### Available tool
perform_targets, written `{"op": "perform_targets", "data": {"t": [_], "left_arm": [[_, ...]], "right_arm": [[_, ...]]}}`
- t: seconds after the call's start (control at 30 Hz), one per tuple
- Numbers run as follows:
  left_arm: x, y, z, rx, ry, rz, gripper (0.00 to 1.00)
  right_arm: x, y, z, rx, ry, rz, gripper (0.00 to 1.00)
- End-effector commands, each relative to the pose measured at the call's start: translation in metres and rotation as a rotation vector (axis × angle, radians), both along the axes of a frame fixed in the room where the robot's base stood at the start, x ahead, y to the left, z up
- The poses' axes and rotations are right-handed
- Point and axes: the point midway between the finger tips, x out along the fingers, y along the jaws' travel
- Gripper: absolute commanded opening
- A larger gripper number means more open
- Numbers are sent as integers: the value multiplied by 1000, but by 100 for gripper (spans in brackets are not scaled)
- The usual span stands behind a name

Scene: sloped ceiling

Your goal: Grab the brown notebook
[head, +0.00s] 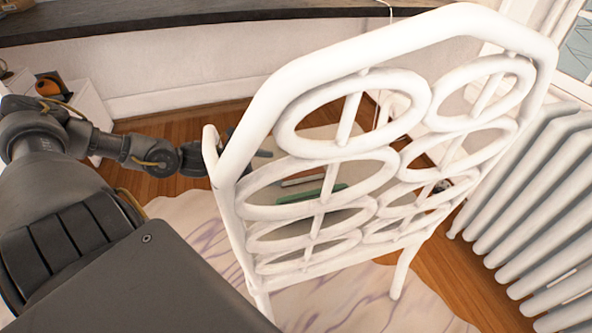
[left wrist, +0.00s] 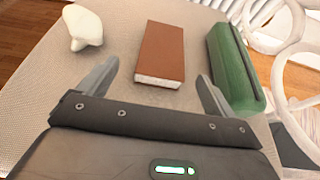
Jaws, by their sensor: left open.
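The brown notebook (left wrist: 161,50) lies flat on a light woven chair seat in the left wrist view, its pale page edge facing me. My left gripper (left wrist: 158,82) is open and empty, with its two fingers pointing toward the notebook's near end, one to each side of it. I cannot tell the height gap. In the head view my left gripper (head: 252,146) reaches in behind the white chair back, partly hidden. My right gripper is not in view.
A green case (left wrist: 232,68) lies right of the notebook, close to the right finger. A white figurine-like object (left wrist: 82,26) sits at the left. The white chair back (head: 228,160) with oval rings stands in front of the arm. A white radiator (head: 540,200) is at the right.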

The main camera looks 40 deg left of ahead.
Motion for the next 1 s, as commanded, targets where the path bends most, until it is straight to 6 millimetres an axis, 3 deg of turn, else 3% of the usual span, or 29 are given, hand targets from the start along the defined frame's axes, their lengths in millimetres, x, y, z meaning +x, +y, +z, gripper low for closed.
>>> {"op": "perform_targets", "data": {"t": [0.47,0.8,1.0], "left_arm": [[19,-14,-12,-5,-3,1,91],[49,-37,-31,-7,-5,2,91],[53,-41,-33,-4,-1,1,91]], "right_arm": [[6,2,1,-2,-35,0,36],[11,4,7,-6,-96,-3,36],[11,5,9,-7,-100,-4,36]]}}
